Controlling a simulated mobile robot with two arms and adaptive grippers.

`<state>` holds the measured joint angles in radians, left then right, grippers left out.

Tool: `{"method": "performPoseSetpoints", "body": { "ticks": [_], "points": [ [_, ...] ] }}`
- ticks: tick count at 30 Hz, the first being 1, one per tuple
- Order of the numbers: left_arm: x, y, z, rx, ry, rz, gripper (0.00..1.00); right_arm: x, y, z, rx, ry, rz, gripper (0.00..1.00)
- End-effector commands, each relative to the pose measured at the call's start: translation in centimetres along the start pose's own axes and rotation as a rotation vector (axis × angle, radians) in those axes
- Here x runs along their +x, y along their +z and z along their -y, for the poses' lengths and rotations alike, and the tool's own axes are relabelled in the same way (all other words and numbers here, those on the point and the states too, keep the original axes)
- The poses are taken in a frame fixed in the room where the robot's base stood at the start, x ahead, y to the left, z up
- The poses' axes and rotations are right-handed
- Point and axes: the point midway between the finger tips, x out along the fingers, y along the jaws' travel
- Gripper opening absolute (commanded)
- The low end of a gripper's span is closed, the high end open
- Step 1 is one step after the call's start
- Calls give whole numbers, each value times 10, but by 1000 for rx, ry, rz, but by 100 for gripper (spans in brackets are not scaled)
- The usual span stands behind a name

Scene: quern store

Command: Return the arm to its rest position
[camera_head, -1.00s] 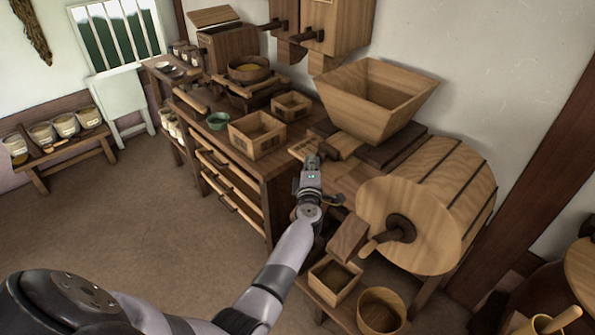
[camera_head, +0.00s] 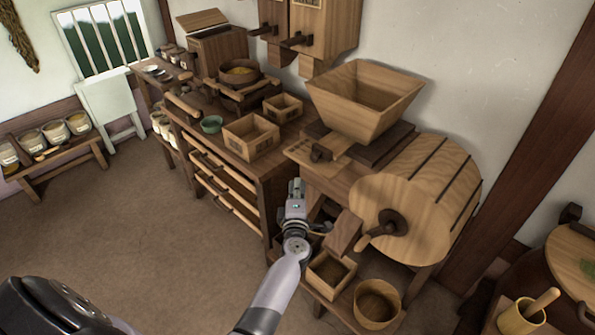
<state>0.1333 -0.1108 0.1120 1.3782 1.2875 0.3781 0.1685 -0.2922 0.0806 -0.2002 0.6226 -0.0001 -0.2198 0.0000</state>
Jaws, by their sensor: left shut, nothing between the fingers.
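My left gripper (camera_head: 297,188) is shut and empty. It is at the end of my grey and white left arm, which comes up from the bottom of the head view. The gripper is in front of the wooden hopper machine, near the right end of the drawer cabinet (camera_head: 215,180) and above the small square wooden box (camera_head: 330,272). It appears to hold nothing. My right gripper is not in the view.
A slanted wooden hopper (camera_head: 365,98) and a round wooden drum (camera_head: 410,205) with a crank stand on the right. A round wooden tub (camera_head: 377,302) stands low below the drum. Open floor (camera_head: 110,220) lies at left.

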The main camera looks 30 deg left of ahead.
Motion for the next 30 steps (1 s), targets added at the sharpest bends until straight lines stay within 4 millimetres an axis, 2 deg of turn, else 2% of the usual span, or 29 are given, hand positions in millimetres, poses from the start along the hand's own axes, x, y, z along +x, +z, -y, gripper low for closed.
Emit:
{"method": "performPoseSetpoints", "body": {
  "ticks": [4, 11, 13, 15, 17, 20, 21, 25, 30],
  "points": [
    [-18, -1, -1, 2, 0, -1, 0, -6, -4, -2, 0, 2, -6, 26],
    [-24, 0, 0, 0, 1, -1, 0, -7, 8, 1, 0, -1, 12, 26],
    [-26, 1, 5, 16, -6, 7, 0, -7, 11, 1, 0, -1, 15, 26],
    [-31, 6, 20, 70, -24, 38, 0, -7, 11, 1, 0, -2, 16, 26],
    [-40, 14, 43, 152, -52, 84, 0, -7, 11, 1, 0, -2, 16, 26],
    [-66, 29, 99, 344, -118, 206, 0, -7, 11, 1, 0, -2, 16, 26],
    [-80, 33, 126, 432, -150, 265, 0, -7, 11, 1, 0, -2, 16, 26],
    [-136, 39, 209, 695, -250, 463, 0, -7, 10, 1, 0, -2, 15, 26],
    [-222, 22, 307, 993, -376, 725, 0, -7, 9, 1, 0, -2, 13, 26]
  ]
}}
